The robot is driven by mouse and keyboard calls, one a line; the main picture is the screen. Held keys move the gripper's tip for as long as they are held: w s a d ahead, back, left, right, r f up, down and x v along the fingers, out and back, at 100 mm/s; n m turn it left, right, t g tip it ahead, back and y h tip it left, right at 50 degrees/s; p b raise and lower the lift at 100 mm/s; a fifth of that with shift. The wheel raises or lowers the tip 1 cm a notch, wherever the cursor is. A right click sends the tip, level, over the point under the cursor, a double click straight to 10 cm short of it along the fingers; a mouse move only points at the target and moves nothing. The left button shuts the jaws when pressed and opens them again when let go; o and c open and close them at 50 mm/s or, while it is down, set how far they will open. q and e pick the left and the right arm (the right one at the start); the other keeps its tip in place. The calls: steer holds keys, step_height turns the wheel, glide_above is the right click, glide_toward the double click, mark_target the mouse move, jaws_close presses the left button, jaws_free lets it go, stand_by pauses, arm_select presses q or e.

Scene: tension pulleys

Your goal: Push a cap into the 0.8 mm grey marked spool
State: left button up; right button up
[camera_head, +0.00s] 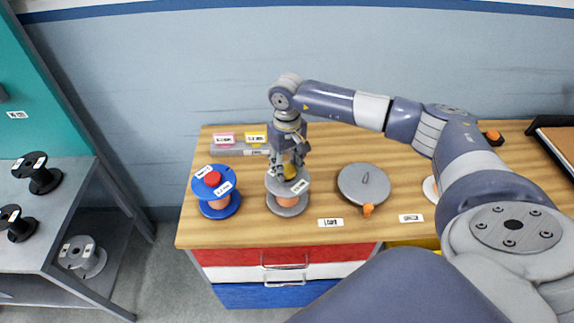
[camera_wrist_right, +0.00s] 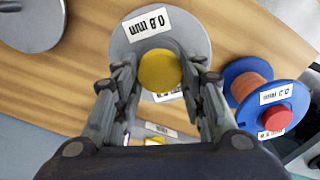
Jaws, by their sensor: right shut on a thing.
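The grey spool (camera_head: 273,186) stands upright on the wooden bench, with copper-coloured winding below its upper flange. In the right wrist view its grey flange (camera_wrist_right: 198,30) carries a label reading 0.8 mm. My right gripper (camera_head: 289,163) points down over the spool's centre. It is shut on a yellow cap (camera_head: 290,172). In the right wrist view the yellow cap (camera_wrist_right: 160,72) sits between the two fingers, over the middle of the flange. The cap hides the spool's hole, so I cannot tell how deep it sits. My left gripper is not in view.
A blue spool (camera_head: 227,172) with a red cap (camera_head: 212,179) stands close left of the grey spool. A grey disc (camera_head: 364,184) lies to the right. A grey holder (camera_head: 230,149) with pink and yellow labels lies behind. Bench drawers (camera_head: 240,275) are below.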

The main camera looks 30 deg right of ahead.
steer(key=shift+f, duration=0.1)
steer(key=shift+f+b, duration=1.1)
steer(key=shift+b, duration=0.1)
steer(key=shift+r, duration=0.1)
steer(key=shift+s, duration=0.1)
steer(key=o, duration=0.9)
steer(key=shift+r, duration=0.45)
step_height(320, 180, up, 11)
